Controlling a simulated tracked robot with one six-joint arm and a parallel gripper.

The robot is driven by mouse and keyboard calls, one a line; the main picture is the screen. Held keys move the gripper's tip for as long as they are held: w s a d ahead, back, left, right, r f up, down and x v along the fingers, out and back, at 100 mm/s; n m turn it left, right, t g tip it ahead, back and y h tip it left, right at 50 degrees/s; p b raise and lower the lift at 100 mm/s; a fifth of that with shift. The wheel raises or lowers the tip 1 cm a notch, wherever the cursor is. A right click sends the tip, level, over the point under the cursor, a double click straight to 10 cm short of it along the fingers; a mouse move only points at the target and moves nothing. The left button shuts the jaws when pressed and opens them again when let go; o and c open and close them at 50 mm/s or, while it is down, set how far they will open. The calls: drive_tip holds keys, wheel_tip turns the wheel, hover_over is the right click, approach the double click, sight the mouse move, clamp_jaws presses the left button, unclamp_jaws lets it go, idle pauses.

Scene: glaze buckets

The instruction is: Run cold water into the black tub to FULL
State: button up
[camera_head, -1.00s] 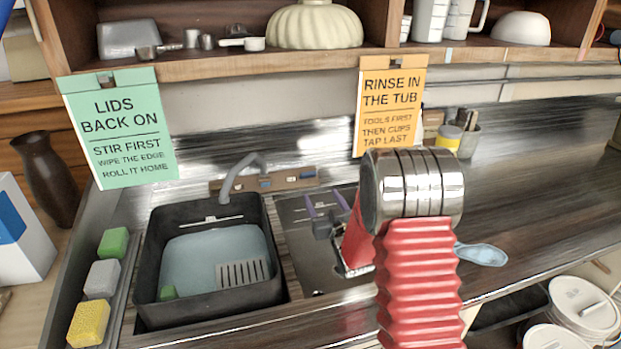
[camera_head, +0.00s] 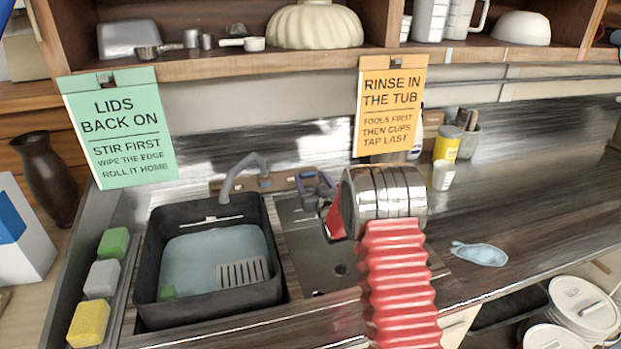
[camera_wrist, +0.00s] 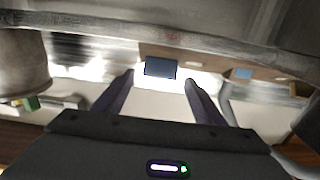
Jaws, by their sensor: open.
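The black tub (camera_head: 150,265) sits in the sink at the left of the counter. Pale blue water (camera_head: 212,258) is in it, below a white mark (camera_head: 210,221) on the back wall; its lettering is too small to read. The grey spout (camera_head: 238,172) arches over the tub's back edge; I see no stream. Behind it is a wooden strip (camera_head: 281,183) with small coloured parts. My gripper (camera_head: 317,182) is open near the strip's right end. In the wrist view, a dark blue block (camera_wrist: 160,67) appears between and beyond my gripper's fingers (camera_wrist: 160,92); contact is unclear.
A slotted grey plate (camera_head: 242,273) and small green block (camera_head: 168,292) are in the tub. Several sponges (camera_head: 103,280) line its left. A yellow jar (camera_head: 446,147) and white cup (camera_head: 443,176) stand right of my arm.

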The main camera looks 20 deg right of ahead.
drive_tip(key=shift+w, duration=0.85)
drive_tip(key=shift+c, duration=0.5)
drive_tip(key=c, duration=1)
